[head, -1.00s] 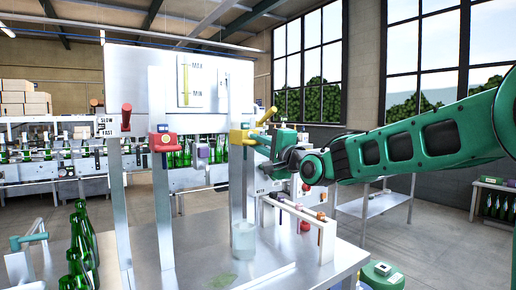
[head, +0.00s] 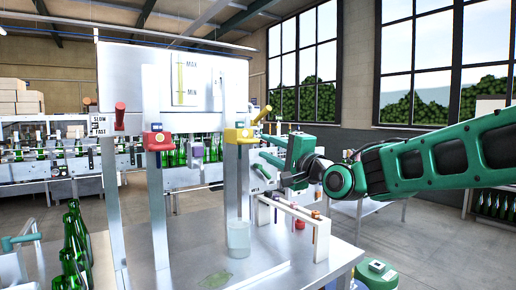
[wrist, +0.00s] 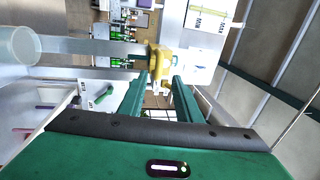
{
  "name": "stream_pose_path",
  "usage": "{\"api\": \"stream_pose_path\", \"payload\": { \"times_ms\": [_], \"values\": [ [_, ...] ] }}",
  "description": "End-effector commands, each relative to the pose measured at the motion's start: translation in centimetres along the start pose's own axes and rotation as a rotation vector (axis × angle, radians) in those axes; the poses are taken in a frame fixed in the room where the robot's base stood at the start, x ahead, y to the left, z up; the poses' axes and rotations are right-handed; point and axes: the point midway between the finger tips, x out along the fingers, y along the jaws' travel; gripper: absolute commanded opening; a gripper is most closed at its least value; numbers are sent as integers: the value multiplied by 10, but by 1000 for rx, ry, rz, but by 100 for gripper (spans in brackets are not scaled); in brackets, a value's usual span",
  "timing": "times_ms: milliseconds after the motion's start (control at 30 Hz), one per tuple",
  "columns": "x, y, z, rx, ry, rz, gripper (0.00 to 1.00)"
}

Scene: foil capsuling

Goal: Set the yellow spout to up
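The yellow spout (head: 239,135) sits on a metal post below the white tank panel. Its yellow lever (head: 262,115) tilts up and to the right. In the wrist view the yellow spout (wrist: 155,60) shows just beyond the fingertips, roughly between them in the picture. My gripper (head: 269,150) is to the right of the spout and a little below the lever, apart from it. In the wrist view my gripper (wrist: 160,76) has its two green fingers spread with nothing held between them.
A red spout (head: 159,139) stands on a post to the left. A clear glass (head: 239,240) stands below the yellow spout. A white rack (head: 320,240) is in front of my arm. Green bottles (head: 75,240) stand at the left.

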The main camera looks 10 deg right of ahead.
Motion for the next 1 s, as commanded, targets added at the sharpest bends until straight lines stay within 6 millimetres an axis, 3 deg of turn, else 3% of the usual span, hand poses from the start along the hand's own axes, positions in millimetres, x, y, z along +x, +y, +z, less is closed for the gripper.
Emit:
{"api": "stream_pose_path", "payload": {
  "times_ms": [200, 567, 667, 767, 833, 1000],
  "values": [
    [-20, 0, 0, 0, -1, -1, 31],
    [-22, 1, 0, -1, -1, 1, 31],
    [-26, 9, -5, -32, 10, 35, 31],
    [-40, 34, -20, -127, 39, 137, 31],
    [-58, 62, -38, -222, 62, 254, 31],
    [-130, 134, -82, -442, 85, 595, 31]
  ]
}}
